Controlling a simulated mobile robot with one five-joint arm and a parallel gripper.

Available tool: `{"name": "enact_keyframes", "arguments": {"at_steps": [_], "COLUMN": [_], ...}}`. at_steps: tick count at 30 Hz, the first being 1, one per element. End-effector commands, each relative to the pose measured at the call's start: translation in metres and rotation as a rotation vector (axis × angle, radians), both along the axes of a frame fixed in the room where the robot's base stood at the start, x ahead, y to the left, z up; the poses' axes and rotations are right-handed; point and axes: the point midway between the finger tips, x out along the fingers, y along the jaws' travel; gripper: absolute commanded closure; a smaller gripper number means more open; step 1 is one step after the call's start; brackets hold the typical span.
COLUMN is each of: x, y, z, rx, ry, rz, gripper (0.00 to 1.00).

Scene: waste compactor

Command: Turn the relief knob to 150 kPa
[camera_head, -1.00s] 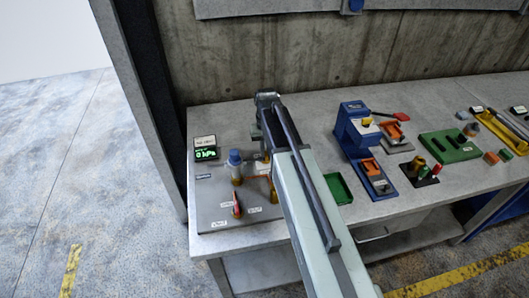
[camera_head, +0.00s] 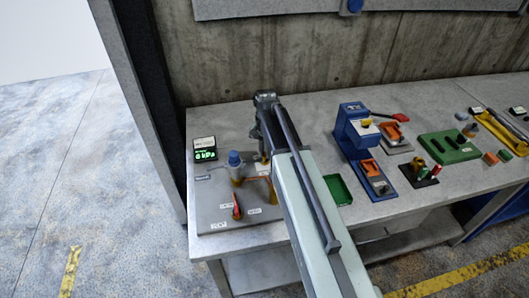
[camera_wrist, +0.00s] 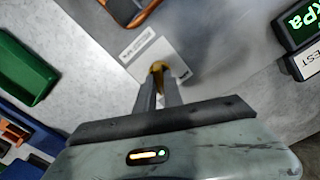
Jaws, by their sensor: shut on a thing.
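A small brass knob (camera_wrist: 158,68) stands on a pale labelled plate (camera_wrist: 150,52) in the wrist view. My gripper (camera_wrist: 158,82) is shut on the knob, with a finger on each side. In the head view my gripper (camera_head: 264,157) is over the back right of the grey panel (camera_head: 212,190), and my arm hides part of it. A black display (camera_head: 205,154) with green digits stands at the panel's back left; it appears to read a low kPa value, but the digit is blurred. The display shows partly in the wrist view (camera_wrist: 297,22), with only "kPa" legible.
A blue-topped fitting (camera_head: 235,158), an orange pipe and a red lever (camera_head: 236,208) stand on the panel, left of my arm. A green tray (camera_head: 337,189) and a blue press (camera_head: 356,128) are to the right. The concrete wall rises behind the bench.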

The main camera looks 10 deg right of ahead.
Motion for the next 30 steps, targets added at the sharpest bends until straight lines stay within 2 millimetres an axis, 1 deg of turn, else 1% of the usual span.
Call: {"name": "enact_keyframes", "arguments": {"at_steps": [21, 30], "x": [-0.0001, -0.0001], "y": [0.0005, 0.0005], "z": [-0.0001, -0.0001], "rx": [-0.001, -0.001], "ry": [0.001, 0.001], "rz": [-0.674, -0.913], "gripper": [1.00, 1.00]}}
